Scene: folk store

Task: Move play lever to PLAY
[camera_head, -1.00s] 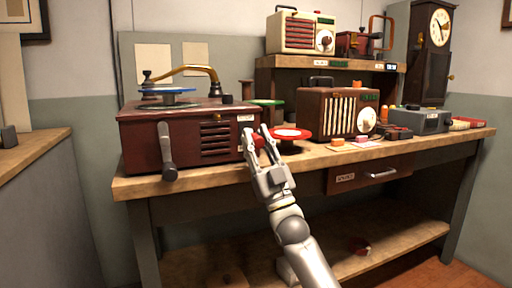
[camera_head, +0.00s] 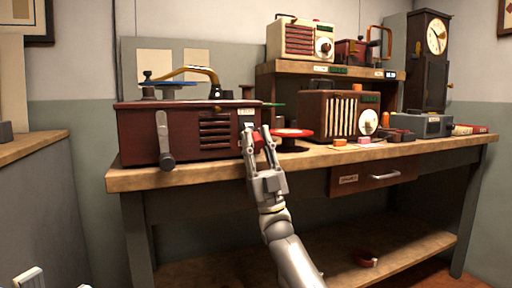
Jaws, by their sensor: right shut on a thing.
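The dark red record player (camera_head: 180,142) stands on the left of the bench, with a brass horn-like arm (camera_head: 190,70) and a blue disc (camera_head: 172,83) on top. A red knob (camera_head: 258,143) shows between the fingers of my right gripper (camera_head: 258,134), at the right end of the player's front. I take it to be the play lever's knob. My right gripper is shut on it, and its fingers hide part of it. A small pale label (camera_head: 246,118) is just above. The lever's slot and exact position cannot be made out. A pale part at the lower left edge may be my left gripper (camera_head: 29,278).
A grey crank-like handle (camera_head: 164,140) hangs on the player's front left. A red disc on a stand (camera_head: 292,134) is close to the right of my gripper. A brown radio (camera_head: 337,113) stands further right. The bench (camera_head: 215,173) has a drawer (camera_head: 375,178) below.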

